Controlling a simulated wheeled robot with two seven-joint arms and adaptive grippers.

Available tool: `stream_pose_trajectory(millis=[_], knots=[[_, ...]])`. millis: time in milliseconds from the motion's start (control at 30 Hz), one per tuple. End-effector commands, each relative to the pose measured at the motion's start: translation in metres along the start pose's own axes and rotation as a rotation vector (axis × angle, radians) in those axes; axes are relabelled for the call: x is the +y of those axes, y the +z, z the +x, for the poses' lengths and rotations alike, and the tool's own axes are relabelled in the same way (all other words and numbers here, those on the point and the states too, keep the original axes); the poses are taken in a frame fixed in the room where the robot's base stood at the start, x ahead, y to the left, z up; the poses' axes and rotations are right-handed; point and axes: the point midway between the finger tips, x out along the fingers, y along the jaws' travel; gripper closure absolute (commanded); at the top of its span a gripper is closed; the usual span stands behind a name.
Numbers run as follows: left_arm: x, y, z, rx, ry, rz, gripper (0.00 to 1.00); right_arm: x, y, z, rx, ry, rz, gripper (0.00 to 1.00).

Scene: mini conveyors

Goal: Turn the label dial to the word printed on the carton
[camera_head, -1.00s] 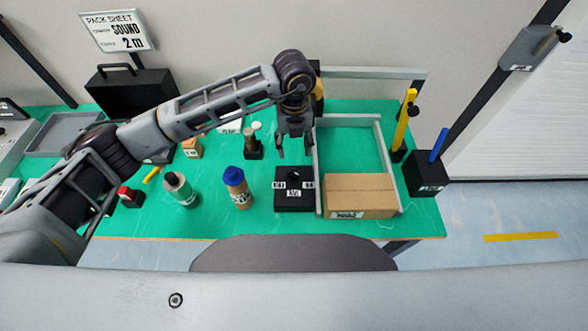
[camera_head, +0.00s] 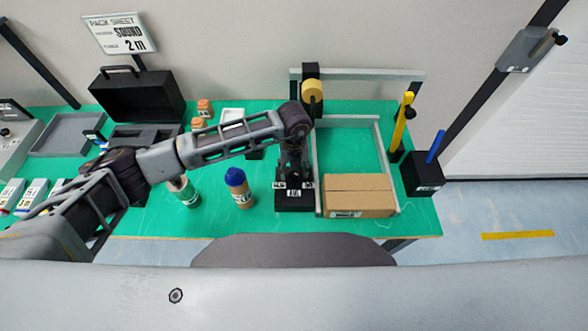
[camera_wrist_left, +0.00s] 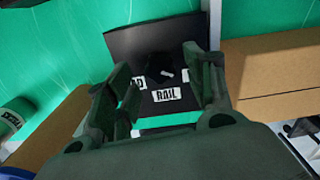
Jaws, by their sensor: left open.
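The label dial is a black block (camera_head: 294,203) on the green table, with white word labels on it. My left gripper (camera_head: 292,172) points down just above it, open, and hides part of its top. In the left wrist view the gripper's two fingers (camera_wrist_left: 158,72) stand apart, one on each side of the dark knob (camera_wrist_left: 155,66) with its small white mark. The label RAIL (camera_wrist_left: 167,95) shows clearly; the side labels are partly hidden by the fingers. The carton (camera_head: 360,190) is brown and shut, right of the dial; its front label is too small to read.
A grey rail frame (camera_head: 317,160) runs between dial and carton. A blue-capped bottle (camera_head: 238,188) and a green bottle (camera_head: 187,192) stand left of the dial. A yellow post (camera_head: 402,120) is behind the carton. A pack sheet sign (camera_head: 118,32) reads SOUND, 2 m.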

Motion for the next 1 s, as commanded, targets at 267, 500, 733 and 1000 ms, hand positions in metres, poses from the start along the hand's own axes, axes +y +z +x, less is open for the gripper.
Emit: stream_pose_trajectory(millis=[267, 500, 733, 1000], knots=[[-0.0003, -0.0005, 0.0125, 0.0, 0.0, 0.001, 0.47, 0.0, -0.0004, -0.0022, 0.0, 0.0, 0.0, 0.6], [-0.0003, -0.0004, 0.0129, 0.0, 0.0, 0.001, 0.47, -0.0007, -0.0005, -0.002, 0.0, -0.001, 0.001, 0.6], [-0.0002, -0.0003, 0.0127, 0.0, 0.0, 0.001, 0.75, -0.0029, -0.0009, -0.002, 0.001, -0.003, 0.002, 0.6], [-0.0002, -0.0002, 0.0126, 0.0, 0.0, 0.003, 0.92, -0.0035, -0.0009, -0.0016, 0.001, -0.004, 0.002, 0.6]])
